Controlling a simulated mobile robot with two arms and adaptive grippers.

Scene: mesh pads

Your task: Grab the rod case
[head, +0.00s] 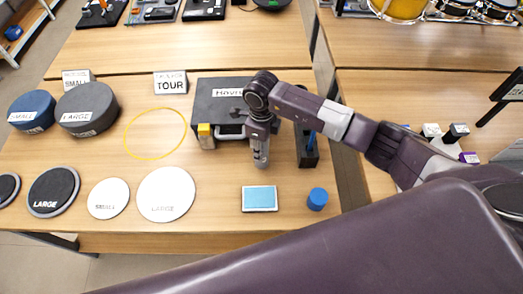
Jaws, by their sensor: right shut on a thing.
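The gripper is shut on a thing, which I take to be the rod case. Its fingers hide most of what they hold, and I cannot make out its outline. My left gripper is not in view.
A yellow block (205,136) stands at the case's front left, a dark open box (307,150) to the right. A blue pad (259,198) and blue cylinder (317,198) lie in front. White discs (166,194), a yellow ring (155,134) and drum pads (87,109) fill the left.

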